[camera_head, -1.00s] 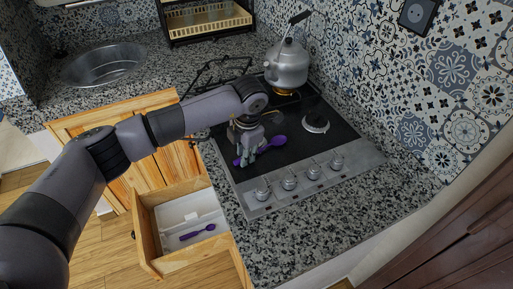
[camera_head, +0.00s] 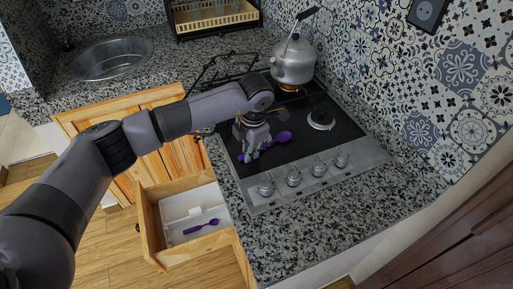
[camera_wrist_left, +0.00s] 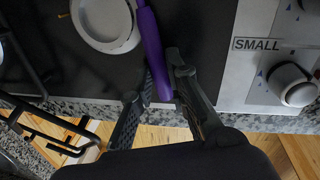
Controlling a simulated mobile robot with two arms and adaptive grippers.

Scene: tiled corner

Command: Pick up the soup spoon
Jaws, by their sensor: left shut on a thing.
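A purple spoon (camera_head: 283,137) lies at the black cooktop, its round bowl pointing right toward the back of the hob. My left gripper (camera_head: 252,152) is low over the cooktop, with its fingers around the spoon's handle. In the left wrist view the purple handle (camera_wrist_left: 151,42) runs down between the two dark fingers (camera_wrist_left: 164,88), which are shut on it. Whether the spoon is clear of the surface I cannot tell. A second purple spoon (camera_head: 203,227) lies in the open drawer (camera_head: 160,238). My right gripper is out of view.
A grey kettle (camera_head: 293,62) stands on the back burner. Several knobs (camera_head: 294,176) line the cooktop's front edge. A dish rack (camera_head: 213,22) and sink (camera_head: 112,58) are behind. The granite counter (camera_head: 320,222) at the near right is bare.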

